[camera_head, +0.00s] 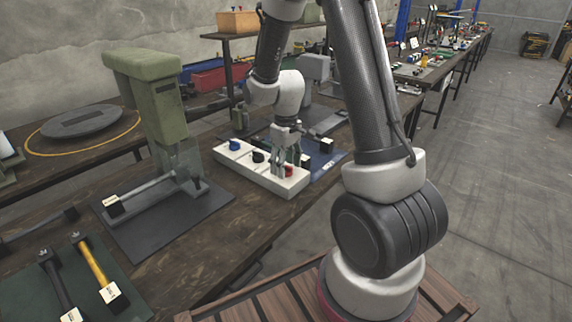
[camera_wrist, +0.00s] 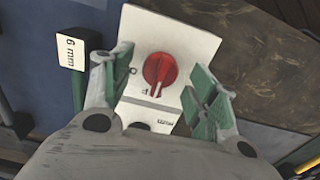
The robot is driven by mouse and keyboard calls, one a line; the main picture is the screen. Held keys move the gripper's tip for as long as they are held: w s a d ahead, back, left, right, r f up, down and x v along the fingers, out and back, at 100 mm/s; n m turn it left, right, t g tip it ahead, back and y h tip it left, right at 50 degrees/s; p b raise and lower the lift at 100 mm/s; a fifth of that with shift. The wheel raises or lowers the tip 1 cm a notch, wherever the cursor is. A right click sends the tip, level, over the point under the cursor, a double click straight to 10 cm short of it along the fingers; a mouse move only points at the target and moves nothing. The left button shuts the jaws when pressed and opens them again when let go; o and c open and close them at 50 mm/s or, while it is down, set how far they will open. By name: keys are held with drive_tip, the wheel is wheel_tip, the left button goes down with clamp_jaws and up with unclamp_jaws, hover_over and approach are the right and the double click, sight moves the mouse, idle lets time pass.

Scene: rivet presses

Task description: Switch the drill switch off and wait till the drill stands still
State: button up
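A red rotary switch (camera_wrist: 160,68) sits on a white panel (camera_wrist: 186,34) in the wrist view. A pale mark on its knob points toward the lower edge; small marks are printed beside it. My gripper (camera_wrist: 158,84) is open, with green-padded fingers on either side of the knob and a visible gap to it. In the head view my gripper (camera_head: 283,168) is over the right end of the white switch box (camera_head: 245,172), by the red knob (camera_head: 289,171). A blue knob (camera_head: 235,145) and a black knob (camera_head: 258,157) sit farther left. Which machine is the drill, and whether it turns, I cannot tell.
A green press (camera_head: 165,105) stands on a dark mat left of the box. A blue mat (camera_head: 325,160) lies behind the box. A "6 mm" label (camera_wrist: 70,52) is close to the left finger.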

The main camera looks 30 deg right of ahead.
sight(286, 165)
wheel_tip(286, 165, up, 12)
idle(0.6)
idle(0.4)
drive_tip(key=s+r+m+t, duration=0.1)
drive_tip(key=s+r, duration=0.3)
drive_tip(key=s, duration=0.3)
drive_tip(key=s+r+m+t, duration=0.2)
drive_tip(key=s+r, duration=0.2)
drive_tip(key=s, duration=0.3)
drive_tip(key=s+d+r+m+t, duration=0.1)
drive_tip(key=s+r, duration=0.3)
drive_tip(key=s, duration=0.4)
drive_tip(key=shift+m, duration=0.3)
